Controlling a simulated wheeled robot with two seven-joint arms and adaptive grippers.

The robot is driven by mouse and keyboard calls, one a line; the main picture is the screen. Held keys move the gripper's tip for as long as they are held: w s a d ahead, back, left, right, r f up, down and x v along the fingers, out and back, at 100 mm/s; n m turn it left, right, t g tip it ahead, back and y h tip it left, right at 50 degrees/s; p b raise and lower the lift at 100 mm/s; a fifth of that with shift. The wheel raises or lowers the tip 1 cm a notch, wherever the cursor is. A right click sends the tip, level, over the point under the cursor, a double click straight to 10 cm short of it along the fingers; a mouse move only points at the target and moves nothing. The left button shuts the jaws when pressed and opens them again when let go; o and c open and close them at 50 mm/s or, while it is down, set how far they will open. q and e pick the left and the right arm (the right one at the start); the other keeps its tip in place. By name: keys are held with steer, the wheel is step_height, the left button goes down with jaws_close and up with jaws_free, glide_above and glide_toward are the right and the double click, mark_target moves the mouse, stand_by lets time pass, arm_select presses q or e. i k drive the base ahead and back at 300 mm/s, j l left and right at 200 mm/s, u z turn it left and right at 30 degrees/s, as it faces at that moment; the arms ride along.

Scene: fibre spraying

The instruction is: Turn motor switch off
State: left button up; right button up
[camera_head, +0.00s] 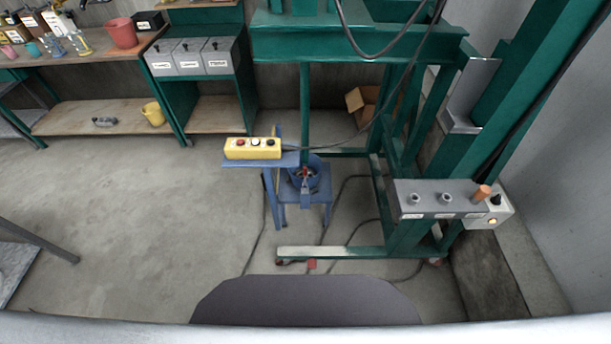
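Neither of my grippers shows in this view. A grey control panel (428,200) is fixed to the green frame at the right, with two small round grey knobs and small labels along its front. An orange-brown cylinder (481,193) stands up near its right end. Beside it, a small light-grey box (487,217) carries a black knob (495,199) on top and a lit orange lamp (492,221) on its front. The labels are too small to read, so I cannot tell which control is the motor switch or its exact position.
A yellow button box (252,148) sits on a blue stand (304,196) in the middle. The green frame (358,46) and cables surround it. A workbench (86,56) with a red bucket (121,33) is at the back left. Floor at the left centre is clear.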

mark_target(495, 200)
steer(key=z, duration=1.75)
